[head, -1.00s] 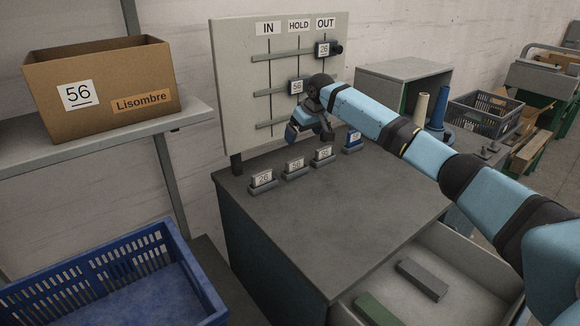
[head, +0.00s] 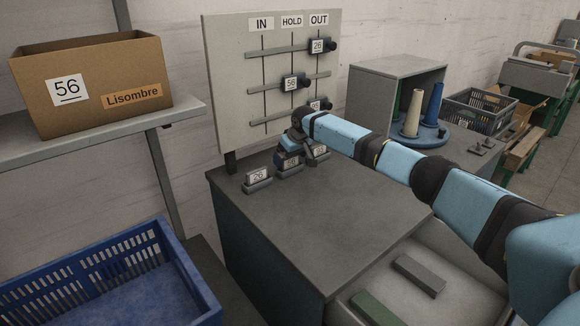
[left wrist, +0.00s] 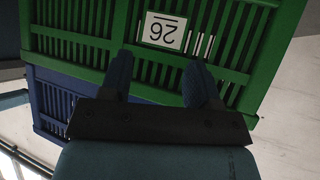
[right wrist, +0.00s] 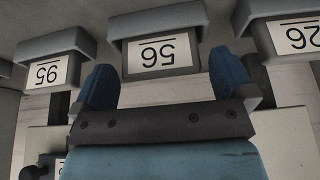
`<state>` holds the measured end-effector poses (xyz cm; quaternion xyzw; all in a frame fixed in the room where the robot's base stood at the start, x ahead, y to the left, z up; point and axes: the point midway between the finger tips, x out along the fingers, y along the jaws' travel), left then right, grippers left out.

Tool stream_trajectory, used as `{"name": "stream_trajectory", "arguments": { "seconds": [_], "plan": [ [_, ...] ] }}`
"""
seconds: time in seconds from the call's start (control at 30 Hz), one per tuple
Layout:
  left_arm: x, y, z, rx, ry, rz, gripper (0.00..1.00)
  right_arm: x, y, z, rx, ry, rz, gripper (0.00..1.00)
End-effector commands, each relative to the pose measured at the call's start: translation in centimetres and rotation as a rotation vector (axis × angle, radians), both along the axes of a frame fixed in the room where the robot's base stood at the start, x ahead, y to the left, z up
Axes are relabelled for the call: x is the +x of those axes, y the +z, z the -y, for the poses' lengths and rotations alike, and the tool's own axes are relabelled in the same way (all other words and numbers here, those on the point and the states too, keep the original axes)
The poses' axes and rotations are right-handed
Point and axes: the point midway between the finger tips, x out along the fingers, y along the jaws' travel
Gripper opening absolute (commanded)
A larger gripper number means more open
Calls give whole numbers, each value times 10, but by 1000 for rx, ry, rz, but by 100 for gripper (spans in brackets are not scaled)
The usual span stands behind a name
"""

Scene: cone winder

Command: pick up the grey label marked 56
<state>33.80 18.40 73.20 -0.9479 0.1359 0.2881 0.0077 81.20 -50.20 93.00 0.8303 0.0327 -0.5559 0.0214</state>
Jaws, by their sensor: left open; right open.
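Grey label blocks stand in a row on the grey cabinet top (head: 330,230). The left one reads 26 (head: 258,176); a middle one (head: 291,162) and a right one (head: 320,151) are beside it. My right gripper (head: 290,155) is open, low over the middle block. In the right wrist view the middle block (right wrist: 155,52) lies ahead between the open fingers, not held. It and the left block (right wrist: 48,70) there carry upside-down digits like 56 or 95; I cannot tell surely which is 56. My left gripper (left wrist: 165,85) is open and empty, facing a green crate (left wrist: 100,45).
A board (head: 225,75) marked IN, HOLD, OUT stands behind the row with labels on its rails. An open drawer (head: 450,290) holds a grey and a green block. A cardboard box (head: 100,95) marked 56 sits on a shelf. A blue crate (head: 110,265) stands below it.

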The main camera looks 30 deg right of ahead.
Motion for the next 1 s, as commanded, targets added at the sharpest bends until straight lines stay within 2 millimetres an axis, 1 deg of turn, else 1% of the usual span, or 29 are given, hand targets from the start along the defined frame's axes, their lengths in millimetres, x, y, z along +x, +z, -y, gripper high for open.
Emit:
{"name": "stream_trajectory", "arguments": {
  "seconds": [0.03,0.1,0.33,0.37,0.4,0.47,0.5,0.53,0.83,0.93,1.0],
  "plan": [
    [0,-1,0,0,0,0,56,3,-5,-1,0,0,1,100],
    [0,-1,1,-1,1,1,56,4,-9,-1,0,0,1,100],
    [0,-1,1,0,0,1,56,5,-9,-1,0,0,1,100],
    [0,-1,1,0,0,1,56,5,-9,-1,0,0,1,95],
    [0,-1,1,0,0,1,56,5,-9,-1,0,0,1,86],
    [0,-1,1,0,0,1,56,5,-9,-1,0,0,1,72],
    [0,-1,1,-1,-1,1,56,5,-9,-1,0,0,1,63],
    [0,-1,1,-1,-1,1,56,5,-9,-1,0,0,1,56],
    [0,-1,0,3,-3,0,56,5,-7,-1,0,0,2,56],
    [-1,0,0,4,-4,-1,56,5,1,0,0,0,4,56],
    [-1,0,-1,3,-3,-2,56,5,13,0,0,0,5,56]
  ]
}}
